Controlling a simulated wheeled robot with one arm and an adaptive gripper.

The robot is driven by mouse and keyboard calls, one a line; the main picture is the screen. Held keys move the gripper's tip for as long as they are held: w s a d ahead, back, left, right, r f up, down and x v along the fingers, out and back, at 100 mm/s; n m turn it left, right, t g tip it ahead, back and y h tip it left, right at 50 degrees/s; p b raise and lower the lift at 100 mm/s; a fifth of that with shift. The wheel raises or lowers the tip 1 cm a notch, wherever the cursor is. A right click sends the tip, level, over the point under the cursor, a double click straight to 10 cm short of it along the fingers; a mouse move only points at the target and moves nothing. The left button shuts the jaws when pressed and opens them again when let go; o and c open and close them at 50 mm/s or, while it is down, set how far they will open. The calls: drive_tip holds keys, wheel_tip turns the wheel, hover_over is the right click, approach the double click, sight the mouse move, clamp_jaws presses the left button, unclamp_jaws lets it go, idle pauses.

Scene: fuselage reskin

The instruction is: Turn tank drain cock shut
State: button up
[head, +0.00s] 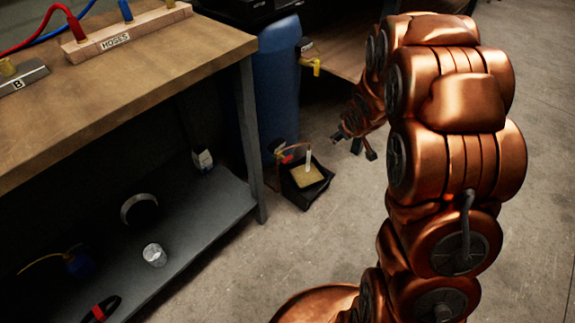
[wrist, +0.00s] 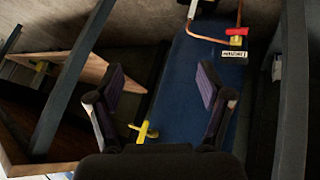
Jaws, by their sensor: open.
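The blue tank (head: 277,85) stands on the floor past the bench's end. Low on it is a cock with a red handle (head: 287,156); a thin copper tube runs from it towards a black tray (head: 292,191). In the wrist view the red handle (wrist: 237,32) lies crosswise above a yellow body and a small label too small to read. My gripper (head: 355,143) is to the right of the tray and cock, apart from them. In the wrist view my gripper (wrist: 161,75) is open and empty, its fingers against the blue tank (wrist: 180,85) behind; the red handle is beyond the right finger.
A yellow tap (head: 312,65) sticks out high on the tank's right; a yellow tap also shows between the fingers (wrist: 145,132). The bench (head: 200,60) and its grey leg (head: 251,150) stand left of the tank. A wooden shelf (head: 345,50) is behind. Floor right of the tray is clear.

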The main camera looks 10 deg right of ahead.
drive_tip(key=w+a+f+n+t+y+b, duration=0.1)
drive_tip(key=w+f+n+t+y+b, duration=0.15)
drive_tip(key=w+f, duration=0.45)
drive_tip(key=n+t+y+b, duration=0.1)
drive_tip(key=t+y+b, duration=0.4)
drive_tip(key=y+b, duration=0.45)
approach(285, 158)
drive_tip(key=w+p, duration=0.1)
drive_tip(key=w, duration=0.1)
drive_tip(key=x, duration=0.2)
drive_tip(key=b+x, duration=0.1)
drive_tip(key=x, duration=0.1)
drive_tip(key=a+b+x, duration=0.1)
drive_tip(key=shift+a+f, duration=0.15)
drive_tip(key=shift+a, duration=0.05)
drive_tip(key=shift+x, duration=0.8)
drive_tip(key=shift+c, duration=0.2)
drive_tip(key=shift+d, duration=0.1)
drive_tip(key=c, duration=1.1)
drive_tip(key=shift+c, duration=0.2)
